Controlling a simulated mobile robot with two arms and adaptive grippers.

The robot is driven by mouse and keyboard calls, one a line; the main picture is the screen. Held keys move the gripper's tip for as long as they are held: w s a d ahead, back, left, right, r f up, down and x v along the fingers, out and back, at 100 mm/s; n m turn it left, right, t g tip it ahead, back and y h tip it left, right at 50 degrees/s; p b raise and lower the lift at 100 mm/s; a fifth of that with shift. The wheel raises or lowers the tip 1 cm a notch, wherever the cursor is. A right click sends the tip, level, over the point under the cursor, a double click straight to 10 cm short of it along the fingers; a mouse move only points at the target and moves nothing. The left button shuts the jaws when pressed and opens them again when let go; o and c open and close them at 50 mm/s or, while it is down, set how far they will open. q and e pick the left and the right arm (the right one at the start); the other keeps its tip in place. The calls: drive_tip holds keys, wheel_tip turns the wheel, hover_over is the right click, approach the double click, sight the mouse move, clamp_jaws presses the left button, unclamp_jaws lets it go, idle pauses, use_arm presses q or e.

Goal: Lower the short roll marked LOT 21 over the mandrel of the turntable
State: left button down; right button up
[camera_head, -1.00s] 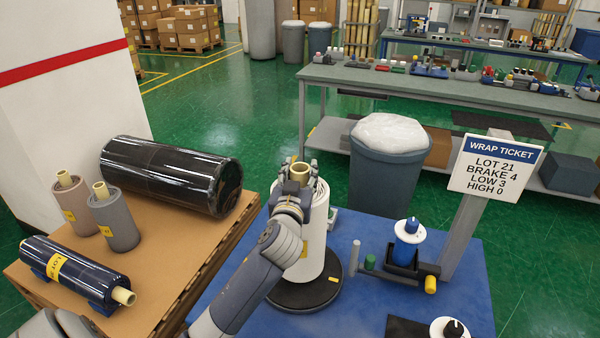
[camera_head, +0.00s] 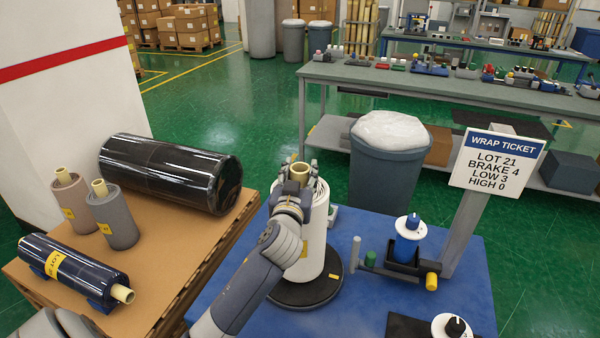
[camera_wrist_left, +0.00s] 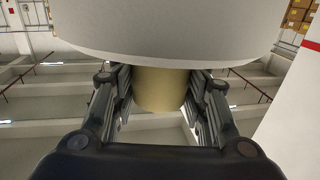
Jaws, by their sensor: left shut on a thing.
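A white roll (camera_head: 313,245) with a yellow label stands upright at the black turntable disc (camera_head: 290,293). Its lower end looks down at the disc; I cannot tell whether a small gap is left. The mandrel is hidden. A tan core (camera_head: 300,172) sticks out of the roll's top. My left gripper (camera_head: 298,182) is shut on that core, and in the left wrist view the fingers lie on both sides of the core (camera_wrist_left: 160,90), close to the roll's end face (camera_wrist_left: 165,30). The roll's label is not readable here. My right gripper is not in view.
A wrap ticket sign (camera_head: 497,161) reads LOT 21. A spool holder (camera_head: 405,262) stands right of the turntable on the blue surface (camera_head: 455,275). Several other rolls, including a big black one (camera_head: 170,173), rest on the cardboard-topped pallet (camera_head: 165,255) at left. A grey bin (camera_head: 385,180) stands behind.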

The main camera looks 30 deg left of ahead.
use_arm(q)
drive_tip(key=shift+f+b, duration=0.7)
idle(0.4)
drive_tip(key=c, duration=0.8)
unclamp_jaws()
drive_tip(key=shift+c, duration=0.2)
drive_tip(key=shift+f, duration=0.2)
drive_tip(key=v, duration=1.2)
drive_tip(key=shift+r, duration=0.2)
